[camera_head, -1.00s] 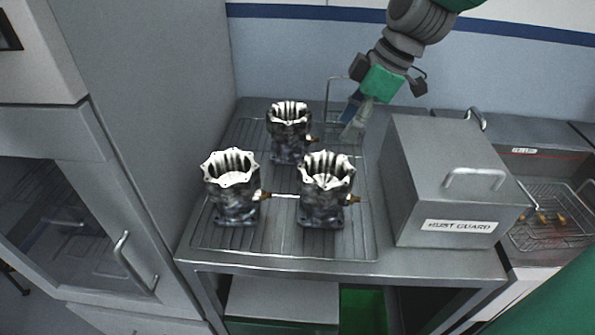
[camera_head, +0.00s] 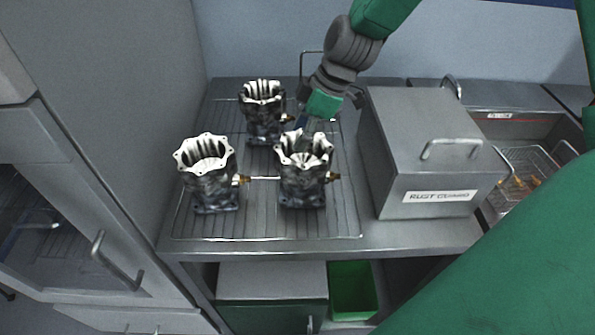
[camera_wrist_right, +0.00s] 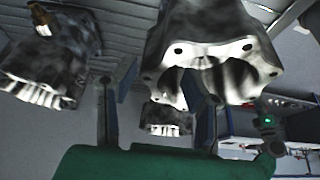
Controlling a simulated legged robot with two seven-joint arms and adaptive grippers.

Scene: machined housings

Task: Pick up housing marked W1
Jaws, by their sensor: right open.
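Three metal housings with scalloped open tops stand upright on a wire rack: one at the front left (camera_head: 208,178), one at the front right (camera_head: 304,182), one at the back (camera_head: 263,108). No W1 mark is readable on any of them. My right gripper (camera_head: 303,124) is open and empty, just behind and above the front right housing, its tips partly hidden by the rim. In the wrist view the gripper (camera_wrist_right: 160,85) has its fingers spread, one finger overlapping the rim of a large near housing (camera_wrist_right: 215,30). I cannot tell whether it touches. My left gripper is not in view.
A grey box labelled RUST GUARD (camera_head: 425,160) stands right of the rack (camera_head: 260,228). A wire basket (camera_head: 530,175) lies farther right. A cabinet wall (camera_head: 150,100) closes off the left. A green bin (camera_head: 352,290) sits under the table.

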